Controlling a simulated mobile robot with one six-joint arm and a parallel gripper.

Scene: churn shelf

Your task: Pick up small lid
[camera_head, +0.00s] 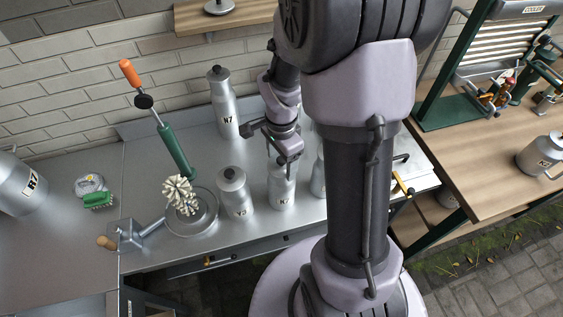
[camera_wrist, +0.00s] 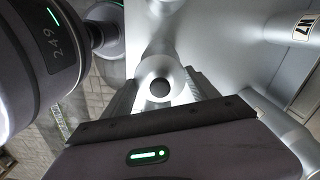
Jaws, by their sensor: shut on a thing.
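My gripper (camera_head: 286,152) is over a small metal can (camera_head: 281,187) on the grey metal bench. In the wrist view the gripper (camera_wrist: 163,90) has one finger on each side of a round metal lid (camera_wrist: 160,72) with a dark knob (camera_wrist: 160,88). It is shut on this small lid. In the head view my fingers mostly hide the lid, and I cannot tell whether it touches the can's neck.
Close left stands a lidded can (camera_head: 234,193), and a taller can (camera_head: 223,105) stands behind. Another can (camera_head: 318,176) is partly hidden by my arm. A wooden table (camera_head: 470,165) is at right.

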